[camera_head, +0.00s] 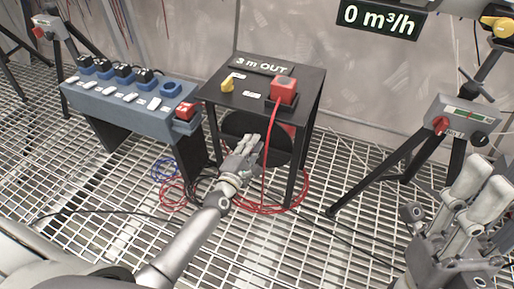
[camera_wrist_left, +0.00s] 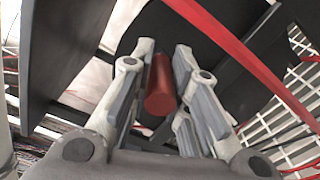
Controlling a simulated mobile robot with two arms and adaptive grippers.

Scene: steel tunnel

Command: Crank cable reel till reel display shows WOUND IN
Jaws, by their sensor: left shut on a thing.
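The cable reel (camera_head: 262,93) is a black frame stand with a dark drum low in its front. Its display (camera_head: 263,66) on top reads "3 m OUT". My left gripper (camera_head: 247,146) is at the front of the drum. In the left wrist view its fingers are shut on the red cylindrical crank handle (camera_wrist_left: 160,88), whose end faces the camera. The gripper hides the handle in the head view. A red cable (camera_head: 267,150) runs down from a red plug (camera_head: 284,90) on the stand's top. My right gripper (camera_head: 478,190) is open and empty at the right.
A blue-grey socket box (camera_head: 130,103) stands left of the reel. Red cable loops (camera_head: 262,208) lie on the grating floor around the reel's legs. A tripod box (camera_head: 457,118) with a red knob stands at right. A sign (camera_head: 379,18) above reads "0 m³/h".

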